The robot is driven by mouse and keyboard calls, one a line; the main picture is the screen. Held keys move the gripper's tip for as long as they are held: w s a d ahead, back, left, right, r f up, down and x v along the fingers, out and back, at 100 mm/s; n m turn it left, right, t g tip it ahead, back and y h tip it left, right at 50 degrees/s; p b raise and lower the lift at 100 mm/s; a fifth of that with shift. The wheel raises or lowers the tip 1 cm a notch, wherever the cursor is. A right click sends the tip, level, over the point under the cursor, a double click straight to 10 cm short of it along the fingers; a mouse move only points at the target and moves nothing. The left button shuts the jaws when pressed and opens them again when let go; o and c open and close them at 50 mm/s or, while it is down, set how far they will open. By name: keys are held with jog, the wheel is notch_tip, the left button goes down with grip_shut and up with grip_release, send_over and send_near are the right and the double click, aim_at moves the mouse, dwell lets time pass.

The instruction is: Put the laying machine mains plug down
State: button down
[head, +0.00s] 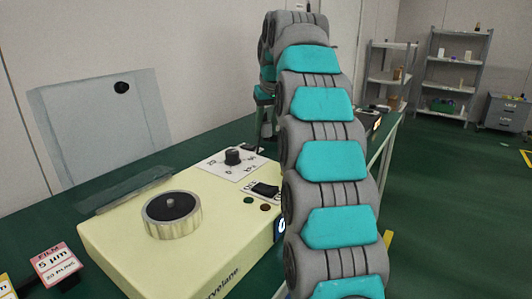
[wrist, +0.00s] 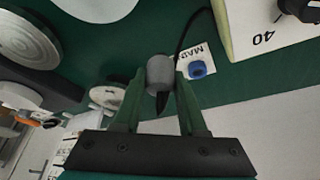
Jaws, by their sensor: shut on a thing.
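My gripper (wrist: 161,92) is shut on the mains plug (wrist: 160,72), a grey rounded body with a dark tapered part between my green fingers. A black cable (wrist: 181,38) runs beside it toward the top of the wrist view. I cannot tell the plug's height above the surface. In the head view, my arm hides most of the area around the gripper, and the plug cannot be made out.
A cream lapping machine (head: 120,240) with a round metal plate (head: 173,222) and black knob fills the front left; its corner shows in the wrist view (wrist: 250,25). A clear panel (head: 100,120) stands behind it. White round items (wrist: 108,97) lie left in the wrist view.

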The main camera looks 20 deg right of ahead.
aim_at(268, 135)
jog(key=shift+f, duration=3.65)
jog(key=shift+c, duration=2.3)
grip_release()
jog(key=shift+f, duration=0.1)
jog(key=shift+r, duration=0.2)
jog(key=v, duration=1)
jog(key=shift+r, duration=0.2)
jog(key=shift+v, duration=0.8)
